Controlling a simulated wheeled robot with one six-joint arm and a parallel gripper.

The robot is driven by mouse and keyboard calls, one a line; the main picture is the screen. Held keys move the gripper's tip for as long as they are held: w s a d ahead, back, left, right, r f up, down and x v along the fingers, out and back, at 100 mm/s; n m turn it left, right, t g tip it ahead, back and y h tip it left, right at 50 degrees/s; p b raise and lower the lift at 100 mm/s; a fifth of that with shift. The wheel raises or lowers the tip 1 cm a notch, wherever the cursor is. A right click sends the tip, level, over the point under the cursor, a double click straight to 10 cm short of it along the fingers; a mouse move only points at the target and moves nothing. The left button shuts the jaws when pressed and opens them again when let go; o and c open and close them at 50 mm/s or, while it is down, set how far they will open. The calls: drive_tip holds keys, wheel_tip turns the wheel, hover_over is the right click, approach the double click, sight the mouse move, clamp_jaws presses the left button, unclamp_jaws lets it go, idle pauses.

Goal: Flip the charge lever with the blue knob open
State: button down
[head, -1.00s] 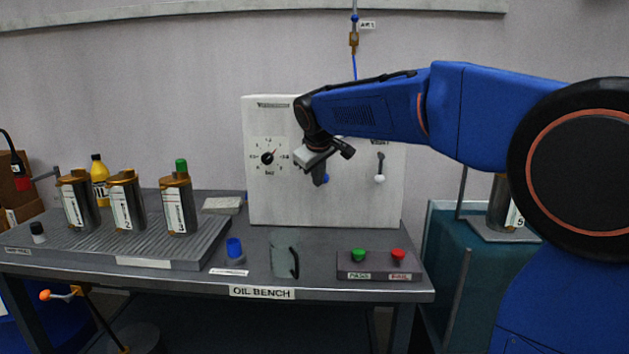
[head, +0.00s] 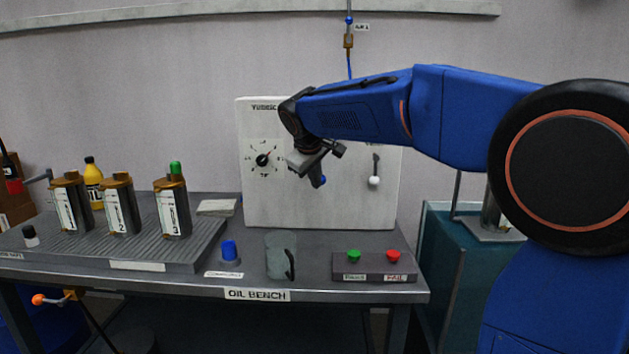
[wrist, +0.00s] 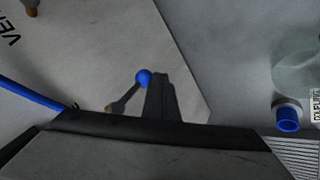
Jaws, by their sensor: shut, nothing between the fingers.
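The charge lever's blue knob (head: 323,180) shows on the lower middle of the white panel (head: 262,208), partly hidden by my gripper (head: 316,182). In the wrist view the blue knob (wrist: 143,77) sits at the end of a short lever (wrist: 122,98) that slants away from its pivot. My gripper (wrist: 160,90) is shut and empty, its fingers right beside the knob. I cannot tell whether they touch it. A second lever with a white knob (head: 374,181) hangs down on the panel's right side.
A blue hose (wrist: 35,97) crosses the wrist view's left.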

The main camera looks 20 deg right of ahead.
drive_tip(key=d+r+n+h, duration=0.1)
drive_tip(key=d+n+h, duration=0.1)
drive_tip(key=h, duration=0.3)
drive_tip(key=s+d+r+n+g+h, duration=0.1)
drive_tip(key=d+n+h, duration=0.2)
drive_tip(key=h, duration=0.3)
drive_tip(key=shift+s+r, duration=0.3)
drive_tip(key=shift+r, duration=0.05)
drive_tip(key=shift+s+f+g, duration=0.1)
drive_tip(key=shift+g, duration=0.2)
